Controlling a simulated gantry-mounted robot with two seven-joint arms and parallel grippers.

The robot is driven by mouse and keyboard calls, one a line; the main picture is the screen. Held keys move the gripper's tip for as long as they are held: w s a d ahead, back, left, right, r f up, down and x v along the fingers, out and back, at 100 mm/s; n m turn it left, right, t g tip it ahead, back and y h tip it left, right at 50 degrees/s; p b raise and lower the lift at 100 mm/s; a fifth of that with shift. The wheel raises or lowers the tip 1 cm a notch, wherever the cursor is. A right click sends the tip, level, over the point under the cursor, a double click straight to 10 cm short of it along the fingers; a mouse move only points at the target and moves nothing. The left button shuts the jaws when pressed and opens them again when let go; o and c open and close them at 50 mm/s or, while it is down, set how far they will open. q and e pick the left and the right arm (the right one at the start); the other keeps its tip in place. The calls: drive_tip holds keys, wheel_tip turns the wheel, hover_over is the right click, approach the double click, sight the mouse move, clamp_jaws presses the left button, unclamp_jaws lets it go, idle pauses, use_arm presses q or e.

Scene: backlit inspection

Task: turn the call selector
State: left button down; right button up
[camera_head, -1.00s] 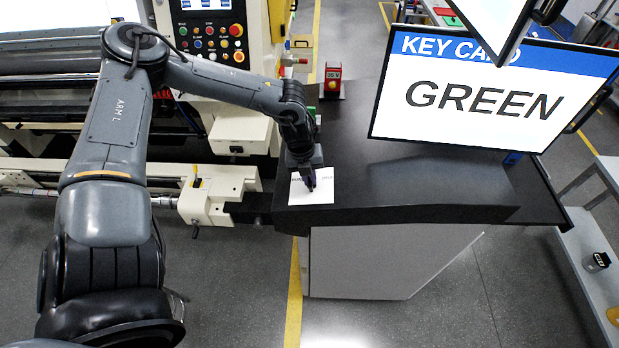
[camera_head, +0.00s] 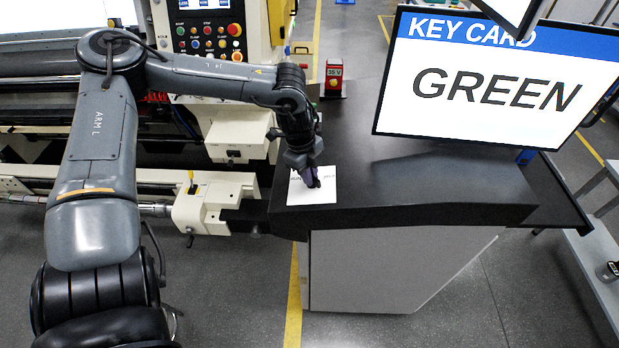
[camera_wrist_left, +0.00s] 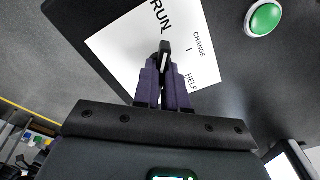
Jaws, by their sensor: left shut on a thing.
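The call selector (camera_wrist_left: 164,50) is a narrow black knob on a white label plate (camera_wrist_left: 115,45). In the left wrist view the plate reads RUN, CHANGE and HELP. The plate also shows in the head view (camera_head: 326,193), on the dark console top near its left front corner. My left gripper (camera_head: 314,183) points down over the plate. In the left wrist view its dark purple fingers (camera_wrist_left: 163,75) are shut on the knob, hiding its lower part. The knob's free end points roughly towards RUN; its exact setting is unclear. My right gripper is not in view.
A green button (camera_wrist_left: 263,18) sits on the console beside the plate. A screen (camera_head: 480,85) reading KEY CARD GREEN stands above the console's right side. A machine control panel (camera_head: 208,38) with several buttons is behind my left arm. The console top (camera_head: 420,185) is otherwise largely clear.

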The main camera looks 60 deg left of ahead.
use_arm(q)
drive_tip(key=shift+n, duration=0.7)
drive_tip(key=shift+b, duration=0.3)
drive_tip(key=c, duration=1.2)
unclamp_jaws()
drive_tip(key=shift+r, duration=0.1)
drive_tip(key=shift+r, duration=0.55)
drive_tip(key=r, duration=0.3)
drive_tip(key=s+r, duration=0.1)
drive_tip(key=r, duration=0.2)
drive_tip(key=a+r, duration=0.1)
drive_tip(key=r, duration=0.2)
drive_tip(key=shift+s+r, duration=0.25)
